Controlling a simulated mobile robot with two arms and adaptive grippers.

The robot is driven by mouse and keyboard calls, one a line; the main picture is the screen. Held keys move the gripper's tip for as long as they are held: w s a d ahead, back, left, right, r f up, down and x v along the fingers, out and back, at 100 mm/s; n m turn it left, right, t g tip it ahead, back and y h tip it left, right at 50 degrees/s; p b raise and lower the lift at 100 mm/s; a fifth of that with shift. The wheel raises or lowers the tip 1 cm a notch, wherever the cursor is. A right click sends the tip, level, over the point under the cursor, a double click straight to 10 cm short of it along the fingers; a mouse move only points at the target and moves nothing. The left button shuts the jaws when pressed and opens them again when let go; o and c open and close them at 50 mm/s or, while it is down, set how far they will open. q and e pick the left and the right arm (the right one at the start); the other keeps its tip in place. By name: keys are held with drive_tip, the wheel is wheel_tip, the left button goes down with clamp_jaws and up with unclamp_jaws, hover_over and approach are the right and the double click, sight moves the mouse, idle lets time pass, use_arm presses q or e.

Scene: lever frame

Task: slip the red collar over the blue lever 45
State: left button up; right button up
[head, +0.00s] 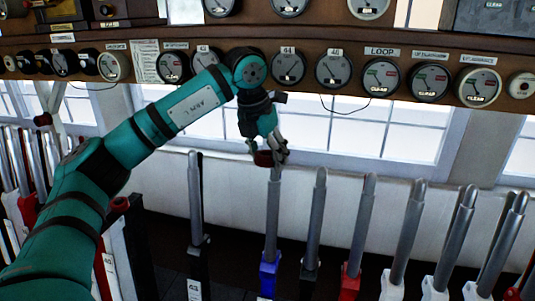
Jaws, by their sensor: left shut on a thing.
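The blue lever (272,215) stands upright near the middle, with a bare silver handle and a blue lower part (269,274). No readable number shows on it. My left gripper (270,154) points down at the top of this lever and is shut on the dark red collar (263,159). The collar is at the level of the lever's tip. The fingers hide part of the collar and the tip, so I cannot tell whether the collar is around the tip or just above or beside it. My right gripper is not in view.
A black lever (195,205) stands to the left, and another dark-based lever (316,220) close to the right. Red and white levers (405,235) follow further right. A wooden shelf with round dials (334,69) runs above. Windows and a white ledge are behind.

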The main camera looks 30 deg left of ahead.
use_arm(q)
drive_tip(key=shift+w+a+p, duration=0.25)
drive_tip(key=shift+w+p, duration=0.1)
drive_tip(key=shift+w, duration=0.4)
drive_tip(key=w+p, duration=0.1)
drive_tip(key=w, duration=0.1)
drive_tip(key=w+a+f+p, duration=0.1)
drive_tip(key=w, duration=0.1)
drive_tip(key=w+f+p, duration=0.1)
drive_tip(key=w+p, duration=0.1)
drive_tip(key=shift+w+a, duration=0.35)
drive_tip(key=shift+w, duration=0.05)
drive_tip(key=shift+w+a+f, duration=0.2)
drive_tip(key=shift+w+f, duration=0.15)
drive_tip(key=shift+w, duration=0.2)
drive_tip(key=shift+p, duration=0.4)
drive_tip(key=shift+f, duration=0.3)
drive_tip(key=shift+f+b, duration=0.25)
drive_tip(key=shift+b, duration=0.15)
drive_tip(key=shift+s+d+f+b, duration=0.1)
drive_tip(key=shift+s+f+b, duration=0.1)
drive_tip(key=shift+f+b, duration=0.8)
drive_tip(key=shift+s+d+f+b, duration=0.15)
drive_tip(key=shift+f+b, duration=0.5)
drive_tip(key=shift+f, duration=0.65)
